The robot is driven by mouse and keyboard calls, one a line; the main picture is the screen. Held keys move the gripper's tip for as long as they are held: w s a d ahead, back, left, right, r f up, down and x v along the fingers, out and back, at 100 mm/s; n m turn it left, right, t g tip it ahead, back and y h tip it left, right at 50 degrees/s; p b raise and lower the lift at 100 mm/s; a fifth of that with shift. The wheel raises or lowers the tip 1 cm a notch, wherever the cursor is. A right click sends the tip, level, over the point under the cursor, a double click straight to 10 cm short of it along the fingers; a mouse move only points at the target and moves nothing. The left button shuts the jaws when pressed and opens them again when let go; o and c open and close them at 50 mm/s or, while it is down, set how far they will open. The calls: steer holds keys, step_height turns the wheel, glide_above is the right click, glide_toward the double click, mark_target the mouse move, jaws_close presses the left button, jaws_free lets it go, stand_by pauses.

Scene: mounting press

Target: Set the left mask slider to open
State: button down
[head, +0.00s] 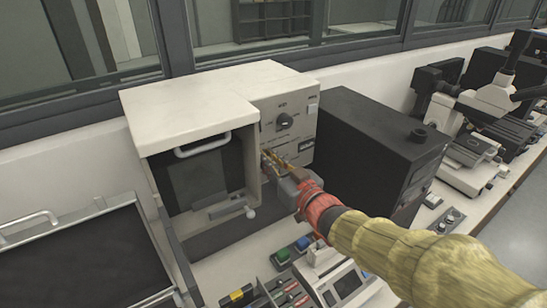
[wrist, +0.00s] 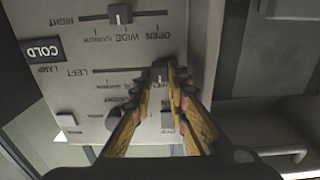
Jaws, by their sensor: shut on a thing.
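The control panel (wrist: 75,100) of the white press shows upside down in the wrist view. The left mask slider's track (wrist: 115,72) runs across it, beside the word LEFT. My gripper (wrist: 164,68) is at the right end of the visible track in that view, with its fingers closed on the left slider's knob. In the head view my gripper (head: 270,158) reaches the lower part of the panel.
The right slider's knob (wrist: 120,14) is near WIDE, apart from my fingers. The press (head: 205,90) has an open-fronted chamber with a handle (head: 203,145) left of my gripper. A black box (head: 375,140) stands close on the right. Small control boxes (head: 335,280) lie below my arm.

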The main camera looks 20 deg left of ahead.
steer(key=shift+s+a, duration=0.1)
steer(key=c, duration=1.9)
jaws_free()
steer(key=shift+s, duration=0.1)
steer(key=shift+o, duration=0.9)
